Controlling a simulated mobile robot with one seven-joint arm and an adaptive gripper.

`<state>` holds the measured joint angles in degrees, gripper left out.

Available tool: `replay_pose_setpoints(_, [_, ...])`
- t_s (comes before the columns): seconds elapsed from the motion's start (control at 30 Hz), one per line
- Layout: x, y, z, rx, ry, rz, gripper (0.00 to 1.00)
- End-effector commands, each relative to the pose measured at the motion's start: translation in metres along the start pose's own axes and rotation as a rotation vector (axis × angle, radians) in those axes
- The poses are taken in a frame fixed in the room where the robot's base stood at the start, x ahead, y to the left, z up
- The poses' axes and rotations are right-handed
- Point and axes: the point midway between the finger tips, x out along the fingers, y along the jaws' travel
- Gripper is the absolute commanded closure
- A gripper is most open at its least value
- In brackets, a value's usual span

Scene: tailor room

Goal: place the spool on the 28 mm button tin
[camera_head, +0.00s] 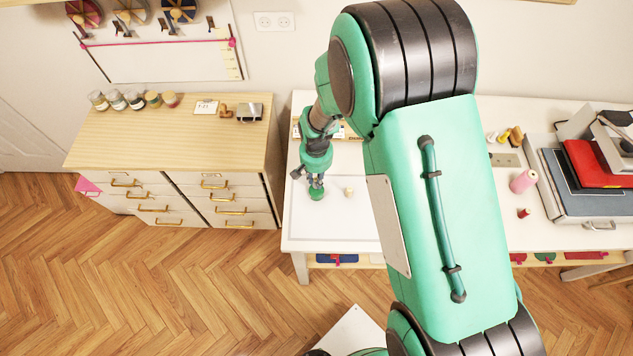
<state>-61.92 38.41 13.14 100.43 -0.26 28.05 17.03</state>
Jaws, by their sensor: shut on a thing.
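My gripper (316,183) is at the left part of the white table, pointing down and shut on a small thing. A small green round thing (316,194) shows right at its fingertips. It looks like the spool, but it is too small to be sure. I cannot tell whether it touches the table. A small cream-coloured upright thing (349,191) stands a little to the right of the gripper, apart from it. No 28 mm label is readable, so I cannot tell which thing is the button tin.
My arm hides the table's middle. A pink thread cone (523,180), a small red spool (523,212) and a grey case (590,200) are on the table's right. Several jars (134,99) stand on the wooden dresser (190,140) at left. The white table (330,238) is clear near its front-left edge.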

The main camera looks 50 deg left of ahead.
Motion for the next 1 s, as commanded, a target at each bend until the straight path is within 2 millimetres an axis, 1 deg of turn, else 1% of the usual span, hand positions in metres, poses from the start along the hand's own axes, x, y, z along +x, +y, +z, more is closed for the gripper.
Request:
replay_pose_setpoints(0.1, [0.011, 0.000, 0.001, 0.000, -0.002, 0.001, 0.95])
replay_pose_setpoints(0.3, [0.025, 0.000, 0.001, 0.000, -0.002, 0.001, 0.95])
replay_pose_setpoints(0.67, [0.027, 0.000, 0.000, 0.000, 0.000, 0.000, 0.95])
replay_pose_setpoints(0.8, [0.030, 0.000, 0.000, 0.000, 0.000, 0.000, 0.95])
replay_pose_setpoints(0.83, [0.029, 0.000, 0.000, 0.000, 0.000, 0.000, 0.76])
replay_pose_setpoints(0.9, [0.029, 0.000, 0.000, 0.000, 0.000, 0.000, 0.63])
replay_pose_setpoints(1.0, [0.029, 0.000, 0.000, 0.000, 0.000, 0.000, 0.63])
